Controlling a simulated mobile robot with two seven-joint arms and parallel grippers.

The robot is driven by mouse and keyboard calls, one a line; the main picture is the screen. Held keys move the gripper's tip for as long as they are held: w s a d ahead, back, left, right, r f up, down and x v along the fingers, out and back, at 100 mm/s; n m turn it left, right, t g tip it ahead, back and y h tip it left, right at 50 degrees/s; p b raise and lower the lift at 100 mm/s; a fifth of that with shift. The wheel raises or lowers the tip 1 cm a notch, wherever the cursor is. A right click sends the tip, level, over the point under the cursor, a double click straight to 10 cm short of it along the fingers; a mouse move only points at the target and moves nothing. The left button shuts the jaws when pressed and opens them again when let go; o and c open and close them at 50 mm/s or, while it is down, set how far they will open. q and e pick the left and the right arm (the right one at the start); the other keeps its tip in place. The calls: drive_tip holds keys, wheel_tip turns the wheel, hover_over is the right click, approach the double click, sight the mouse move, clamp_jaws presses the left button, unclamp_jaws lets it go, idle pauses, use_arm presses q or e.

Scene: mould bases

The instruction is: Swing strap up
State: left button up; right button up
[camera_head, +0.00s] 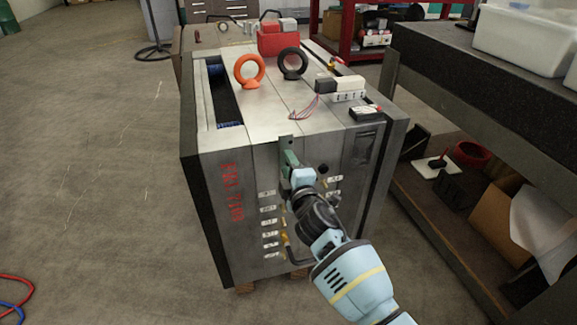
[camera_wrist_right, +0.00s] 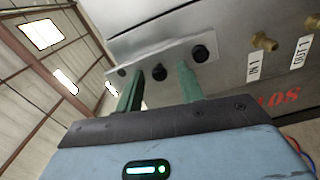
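The strap is a small flat metal bar on the front face of the steel mould base (camera_head: 240,165). Its upper end (camera_head: 286,142) shows at the face's top edge in the head view, with the rest hidden behind my right gripper (camera_head: 291,160). In the right wrist view the strap (camera_wrist_right: 190,52) carries dark round bolts or holes. My right gripper's two green fingers (camera_wrist_right: 160,85) are spread apart there, their tips at the strap's near edge with a dark bolt between them. I cannot tell whether they touch it. My left gripper is not in view.
Labelled brass fittings (camera_wrist_right: 264,41) stick out beside the strap. A dark workbench (camera_head: 480,85) stands close on the right.

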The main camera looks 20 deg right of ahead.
drive_tip(key=s+p, duration=0.2)
drive_tip(key=s, duration=0.6)
drive_tip(key=shift+d, duration=0.15)
drive_tip(key=shift+w, duration=0.1)
